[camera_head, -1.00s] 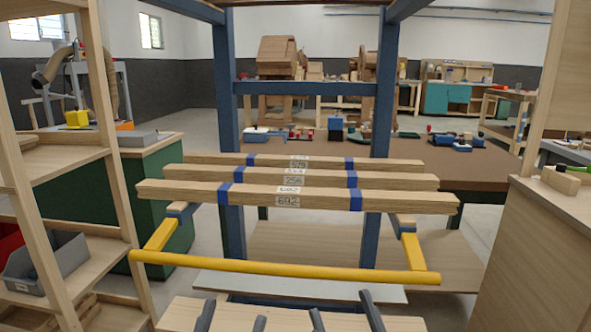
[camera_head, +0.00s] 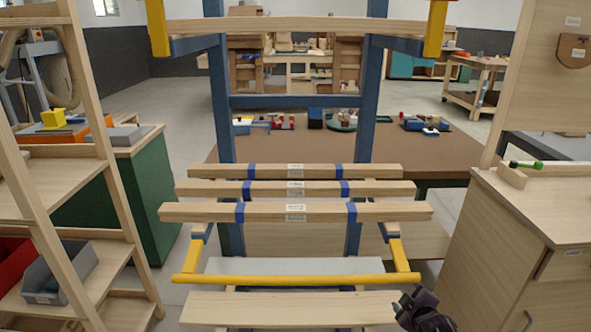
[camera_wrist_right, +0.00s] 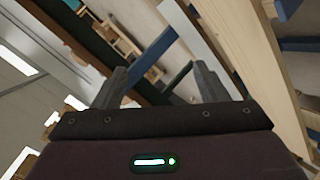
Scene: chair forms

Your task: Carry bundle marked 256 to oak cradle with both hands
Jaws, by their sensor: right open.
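Three long wooden bundles with blue bands and white labels lie one behind another on the blue rack. The front one (camera_head: 380,212) is nearest. The middle bundle (camera_head: 265,188) carried the label 256 in the earlier head view; its label is too small to read now. The back bundle (camera_head: 270,171) lies behind it. My right gripper (camera_head: 408,300) is low at the right, in front of and below the bundles. In the right wrist view, its two fingers (camera_wrist_right: 162,85) are apart with nothing between them. My left gripper is out of view. I cannot identify the oak cradle.
A yellow bar (camera_head: 300,280) runs across the rack below the bundles, above a pale board (camera_head: 290,308). An upper board (camera_head: 290,25) sits between yellow brackets overhead. A wooden shelf unit (camera_head: 90,190) stands left and a wooden cabinet (camera_head: 520,215) right.

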